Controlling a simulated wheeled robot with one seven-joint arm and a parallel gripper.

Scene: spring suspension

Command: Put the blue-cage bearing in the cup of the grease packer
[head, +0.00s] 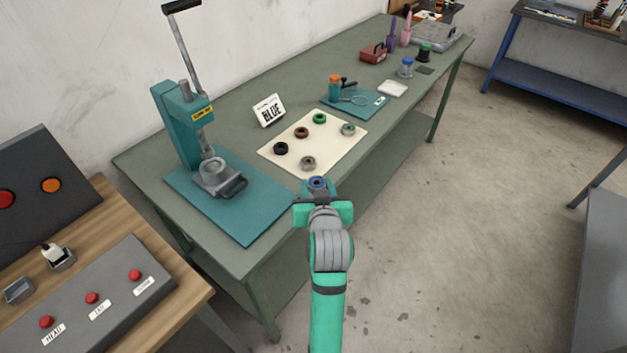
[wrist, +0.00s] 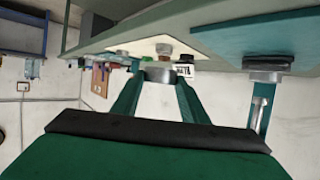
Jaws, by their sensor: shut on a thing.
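My gripper (head: 318,190) is shut on the blue-cage bearing (head: 317,183), a small ring with a blue inside. It is at the near edge of the green table, in front of the cream mat. The bearing also shows between my fingers in the wrist view (wrist: 160,74), edge-on and grey. The teal grease packer (head: 180,125) stands on a teal mat (head: 250,220) to the left of my gripper. Its grey cup (head: 214,168) sits at the base under the plunger, clear of my gripper. The inside of the cup is hard to make out.
Several other bearings, among them a black one (head: 281,148) and a green one (head: 319,118), lie on the cream mat (head: 345,153). A sign reading BLUE (head: 269,111) stands behind it. A wooden bench with a button panel (head: 110,290) is at lower left.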

